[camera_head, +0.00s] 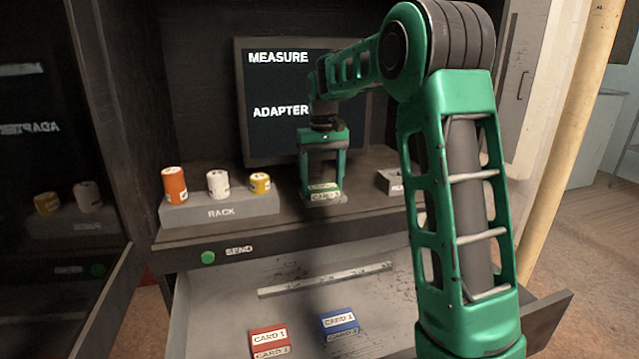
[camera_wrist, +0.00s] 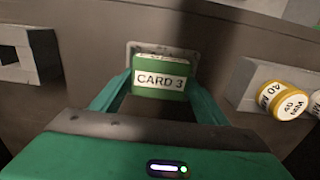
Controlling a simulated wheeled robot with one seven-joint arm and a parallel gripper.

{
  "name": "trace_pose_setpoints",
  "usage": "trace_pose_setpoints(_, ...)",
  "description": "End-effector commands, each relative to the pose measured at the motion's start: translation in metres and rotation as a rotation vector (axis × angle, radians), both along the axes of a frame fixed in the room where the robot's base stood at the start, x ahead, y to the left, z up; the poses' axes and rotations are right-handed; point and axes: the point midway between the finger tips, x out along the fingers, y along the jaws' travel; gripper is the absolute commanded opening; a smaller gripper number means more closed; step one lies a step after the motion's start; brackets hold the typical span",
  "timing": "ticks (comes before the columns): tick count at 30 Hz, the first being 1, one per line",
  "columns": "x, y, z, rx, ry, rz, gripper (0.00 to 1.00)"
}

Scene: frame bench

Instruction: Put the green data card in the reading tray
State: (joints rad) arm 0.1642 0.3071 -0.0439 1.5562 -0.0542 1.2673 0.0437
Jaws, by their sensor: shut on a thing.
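The green data card (camera_wrist: 160,78), labelled CARD 3, is between the two fingers of my gripper (camera_head: 323,188), which is shut on it. The card (camera_head: 324,190) also shows in the head view, low over the bench top below the screen. The reading tray (camera_wrist: 131,46) seems to be the pale, shallow rectangle around the card in the wrist view. Its pale edge (camera_head: 342,199) shows under the card in the head view. The card covers most of the tray, and I cannot tell whether the two touch.
A grey rack (camera_head: 220,212) with orange, white and yellow cylinders stands to the left. A small grey block (camera_head: 390,181) with an opening stands to the right. Below, an open drawer (camera_head: 280,264) holds a red card (camera_head: 269,338) and a blue card (camera_head: 340,321). A green button (camera_head: 208,257) is marked SEND.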

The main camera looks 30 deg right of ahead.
Motion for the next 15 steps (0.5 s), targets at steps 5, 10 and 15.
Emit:
trace_pose_setpoints(5, 0.0003, -0.0001, 0.0007, 0.000, -0.002, 0.000, 0.41)
trace_pose_setpoints(10, 0.0002, 0.0000, -0.0028, 0.000, -0.001, 0.000, 0.41)
trace_pose_setpoints(15, 0.0002, -0.0004, -0.0087, 0.000, 0.001, -0.001, 0.41)
